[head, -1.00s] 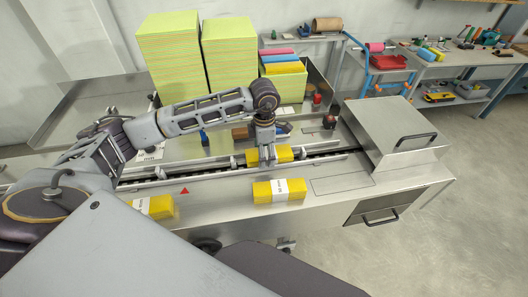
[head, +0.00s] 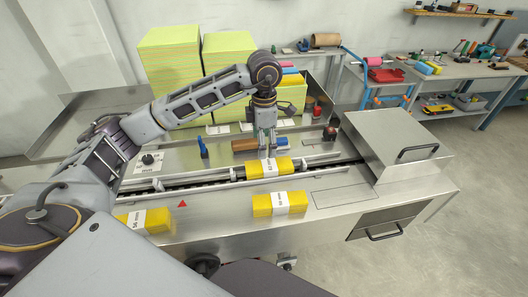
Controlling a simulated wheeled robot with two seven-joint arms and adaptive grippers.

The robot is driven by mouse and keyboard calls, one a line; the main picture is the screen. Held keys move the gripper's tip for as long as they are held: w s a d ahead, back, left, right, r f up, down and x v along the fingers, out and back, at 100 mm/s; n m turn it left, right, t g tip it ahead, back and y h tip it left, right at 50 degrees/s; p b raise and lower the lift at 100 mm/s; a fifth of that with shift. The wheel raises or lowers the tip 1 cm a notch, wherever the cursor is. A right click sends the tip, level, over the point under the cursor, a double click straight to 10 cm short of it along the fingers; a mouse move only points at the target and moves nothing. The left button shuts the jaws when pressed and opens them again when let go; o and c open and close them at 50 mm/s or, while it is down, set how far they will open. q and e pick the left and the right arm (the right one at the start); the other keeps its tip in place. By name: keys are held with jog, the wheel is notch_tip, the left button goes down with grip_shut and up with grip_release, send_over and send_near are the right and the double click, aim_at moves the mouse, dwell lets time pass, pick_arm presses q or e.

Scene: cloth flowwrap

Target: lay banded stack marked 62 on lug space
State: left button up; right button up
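A yellow banded stack (head: 283,164) with a white band lies on the conveyor channel (head: 213,179), between its upright lugs; its mark is too small to read surely. My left gripper (head: 267,139) hangs above and just behind it, fingers pointing down, apart and empty, clear of the stack. A second yellow banded stack (head: 262,205) lies on the steel deck in front of the channel. A third yellow banded stack (head: 133,219) lies at the front left, partly hidden by my arm; its label seems to read 56. My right gripper is not in view.
A steel hood (head: 390,140) covers the channel's right end. Tall yellow-green stacks (head: 172,65) stand behind. A brown roll (head: 245,144), a blue upright part (head: 203,148) and a control knob (head: 148,159) sit behind the channel. The deck right of the front stack is clear.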

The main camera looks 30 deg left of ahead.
pick_arm(q)
jog(key=shift+r, duration=1.15)
jog(key=shift+s+d, duration=0.1)
